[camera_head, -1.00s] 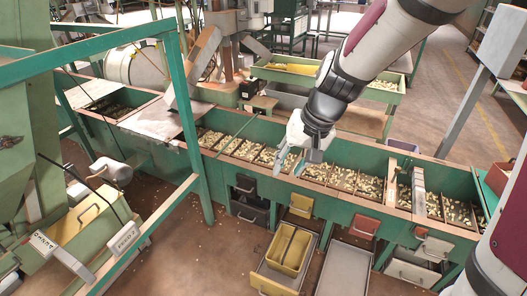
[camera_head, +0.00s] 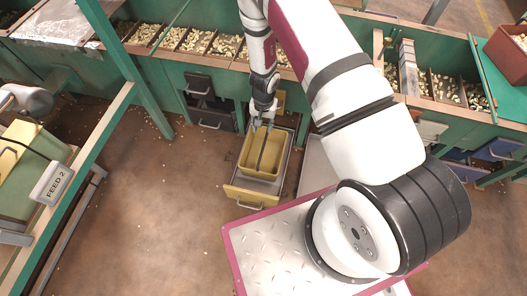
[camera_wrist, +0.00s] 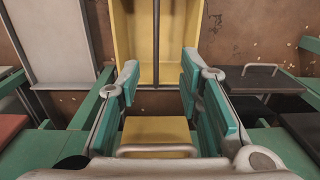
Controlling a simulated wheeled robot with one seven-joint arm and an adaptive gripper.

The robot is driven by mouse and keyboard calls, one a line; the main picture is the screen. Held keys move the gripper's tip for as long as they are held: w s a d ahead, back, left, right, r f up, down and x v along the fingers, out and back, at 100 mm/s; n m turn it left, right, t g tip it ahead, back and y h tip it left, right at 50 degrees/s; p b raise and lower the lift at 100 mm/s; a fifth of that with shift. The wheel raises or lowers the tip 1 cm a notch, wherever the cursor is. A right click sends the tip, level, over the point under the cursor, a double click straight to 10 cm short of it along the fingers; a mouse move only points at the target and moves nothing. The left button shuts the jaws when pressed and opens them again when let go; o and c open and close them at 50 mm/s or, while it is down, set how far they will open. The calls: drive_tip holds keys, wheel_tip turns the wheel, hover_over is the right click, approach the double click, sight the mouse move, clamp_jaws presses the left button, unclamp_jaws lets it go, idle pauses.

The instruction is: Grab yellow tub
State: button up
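The yellow tub (camera_head: 250,154) is an open rectangular box with a dark bar running lengthwise down its middle. It sits in a pulled-out drawer with a yellow front (camera_head: 245,197). My gripper (camera_head: 263,124) is at the tub's far end, above or beside its far rim; the exact height is hard to tell. In the wrist view the tub (camera_wrist: 135,42) lies past the open fingers (camera_wrist: 160,82), roughly centred between them. Nothing is between the fingertips, and no contact with the tub shows. The tub's near end shows only in the head view.
A shut yellow drawer (camera_wrist: 156,131) with a bar handle lies below the fingers in the wrist view. A dark drawer (camera_head: 212,118) is left of the tub, and a grey tray (camera_head: 317,165) is on its right. Hoppers of nuts (camera_head: 195,42) run behind.

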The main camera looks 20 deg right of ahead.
drive_tip(key=b, duration=0.3)
approach(264, 144)
wheel_tip(264, 144, down, 5)
drive_tip(key=s, duration=0.1)
drive_tip(key=shift+w+a+f+b, duration=0.15)
drive_tip(key=shift+f+b, duration=0.4)
drive_tip(key=shift+f, duration=0.35)
drive_tip(key=shift+w+f+b, duration=0.15)
drive_tip(key=shift+f+b, duration=0.35)
drive_tip(key=shift+f, duration=0.45)
drive_tip(key=shift+w+a+f+b, duration=0.1)
drive_tip(key=shift+w+f+b, duration=0.1)
drive_tip(key=shift+f+b, duration=0.55)
drive_tip(key=shift+f, duration=0.1)
clamp_jaws()
